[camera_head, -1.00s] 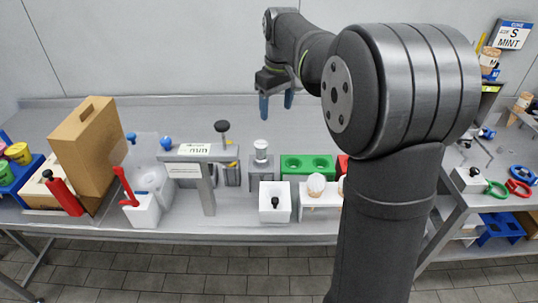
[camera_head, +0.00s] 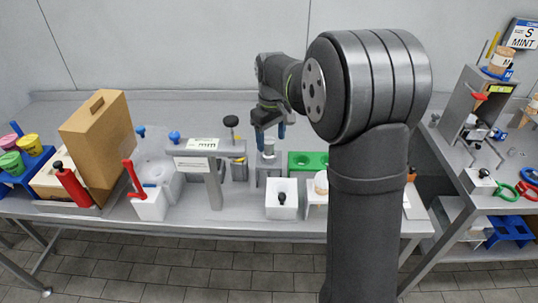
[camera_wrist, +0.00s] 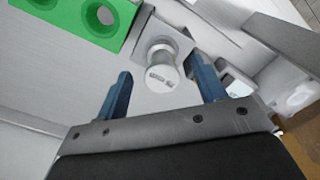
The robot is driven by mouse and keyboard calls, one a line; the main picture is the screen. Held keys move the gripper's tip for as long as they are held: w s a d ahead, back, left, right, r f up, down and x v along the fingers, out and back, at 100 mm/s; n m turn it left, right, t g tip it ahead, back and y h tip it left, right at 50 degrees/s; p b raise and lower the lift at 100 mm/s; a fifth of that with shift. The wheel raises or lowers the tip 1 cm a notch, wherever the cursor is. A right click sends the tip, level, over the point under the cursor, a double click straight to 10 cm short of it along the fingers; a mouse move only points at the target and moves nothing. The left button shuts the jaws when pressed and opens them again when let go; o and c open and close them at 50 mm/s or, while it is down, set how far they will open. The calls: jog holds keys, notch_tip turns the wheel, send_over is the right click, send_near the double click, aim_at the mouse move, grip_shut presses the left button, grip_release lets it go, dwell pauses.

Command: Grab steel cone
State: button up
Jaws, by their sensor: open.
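The steel cone (camera_wrist: 163,76) shows in the wrist view as a pale metal piece with a round flat end and a small dark marking. It sits in a grey holder (camera_wrist: 176,42). In the head view its light top (camera_head: 268,149) shows just below the fingers, above the grey holder (camera_head: 267,170). My gripper (camera_head: 271,138) is open over it, with blue fingers. In the wrist view the gripper (camera_wrist: 160,71) has one finger on each side of the cone, with a gap on both sides. The cone's lower part is hidden.
A green block (camera_head: 307,158) with round holes stands right of the holder. A grey stand with a sign (camera_head: 205,147) and a black-knobbed piece (camera_head: 231,122) is close on the left. A white box (camera_head: 281,199) is in front. Bench behind is clear.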

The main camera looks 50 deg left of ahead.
aim_at(269, 148)
jog(key=f, duration=0.2)
jog(key=a+f, duration=0.1)
jog(key=f, duration=0.2)
jog(key=shift+f, duration=0.1)
jog(key=c, duration=1.2)
